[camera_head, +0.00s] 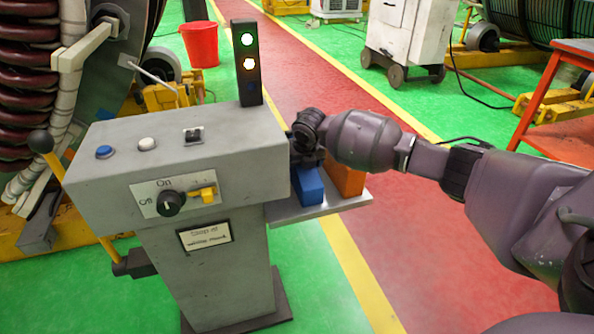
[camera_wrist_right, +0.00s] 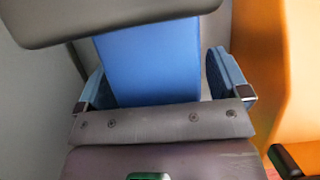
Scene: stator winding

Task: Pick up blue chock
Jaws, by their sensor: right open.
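The blue chock (camera_head: 308,184) lies on a grey side shelf (camera_head: 325,207) at the right of the control console, left of an orange chock (camera_head: 345,177). My right gripper (camera_head: 306,158) is above the blue chock's back end, and its fingers are hard to make out in the head view. In the right wrist view the open fingers (camera_wrist_right: 162,80) stand on either side of the blue chock (camera_wrist_right: 150,55), with a gap visible on the right. I cannot tell whether the left finger touches it. My left gripper is not in view.
The grey console (camera_head: 180,165) stands directly left of my right gripper, with a signal light (camera_head: 247,62) on top. The orange chock (camera_wrist_right: 285,60) is close beside the right finger in the wrist view. A red-topped table (camera_head: 570,140) stands farther right.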

